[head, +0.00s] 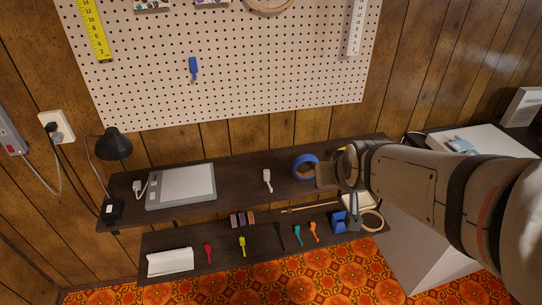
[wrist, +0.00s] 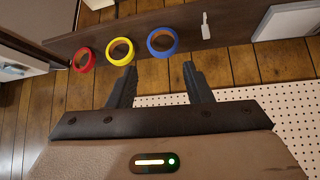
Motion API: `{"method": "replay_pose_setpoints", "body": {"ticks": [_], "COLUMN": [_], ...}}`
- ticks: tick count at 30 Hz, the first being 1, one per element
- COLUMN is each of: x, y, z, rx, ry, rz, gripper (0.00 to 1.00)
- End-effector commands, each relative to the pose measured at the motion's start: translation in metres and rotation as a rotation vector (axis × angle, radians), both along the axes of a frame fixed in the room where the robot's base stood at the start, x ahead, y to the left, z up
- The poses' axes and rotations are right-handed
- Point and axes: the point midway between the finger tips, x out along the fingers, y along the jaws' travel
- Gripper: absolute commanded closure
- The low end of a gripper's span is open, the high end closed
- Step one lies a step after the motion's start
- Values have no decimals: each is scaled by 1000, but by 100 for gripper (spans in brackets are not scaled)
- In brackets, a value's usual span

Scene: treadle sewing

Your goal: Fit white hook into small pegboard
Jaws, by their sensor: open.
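The white hook (head: 267,180) lies on the dark upper shelf, between a grey-white flat panel and a blue tape ring. It also shows in the wrist view (wrist: 206,30), beyond the blue ring and to its right. One pegboard (head: 240,85) shows, a cream one with many holes on the wall above the shelf; I cannot tell whether it is the small pegboard. A blue-handled tool (head: 193,68) hangs on it. My gripper (wrist: 160,79) is open and empty, its two fingers apart. In the head view it is near the right end of the shelf, partly hidden by my arm.
Blue (wrist: 162,41), yellow (wrist: 119,51) and red (wrist: 84,60) tape rings stand near my fingers. The flat panel (head: 181,186) and a black lamp (head: 114,144) are at left. The lower shelf (head: 215,258) holds several coloured tools. The shelf around the white hook is clear.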

Motion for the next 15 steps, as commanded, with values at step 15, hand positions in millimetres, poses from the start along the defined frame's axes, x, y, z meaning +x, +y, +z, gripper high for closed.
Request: {"method": "replay_pose_setpoints", "body": {"ticks": [15], "x": [135], "y": [97], "z": [-178], "rx": [124], "ry": [-627], "rz": [166], "gripper": [55]}}
